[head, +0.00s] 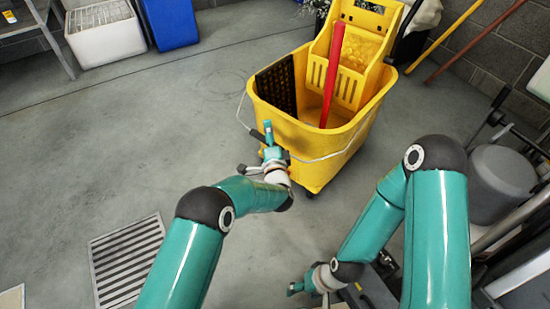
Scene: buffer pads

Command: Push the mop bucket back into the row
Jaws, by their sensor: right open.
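The yellow mop bucket (330,150) stands upright on the grey floor at upper centre. A yellow wringer (352,62), a red handle (333,75) and a dark ribbed panel (277,86) show in its top. A thin wire bail hangs around its front. My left gripper (266,134) is at the bucket's front left corner, close to the bail's dark grip. I cannot tell whether it touches the bucket or whether its jaws are open. My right gripper (293,288) is low in the view, open and apart from the bucket.
A white bin (104,40) and a blue bin (172,22) stand at the back left beside a metal shelf (38,28). A floor drain grate (126,262) lies at lower left. Poles lean at the back right wall; a grey machine (500,185) stands right. The left floor is mostly clear.

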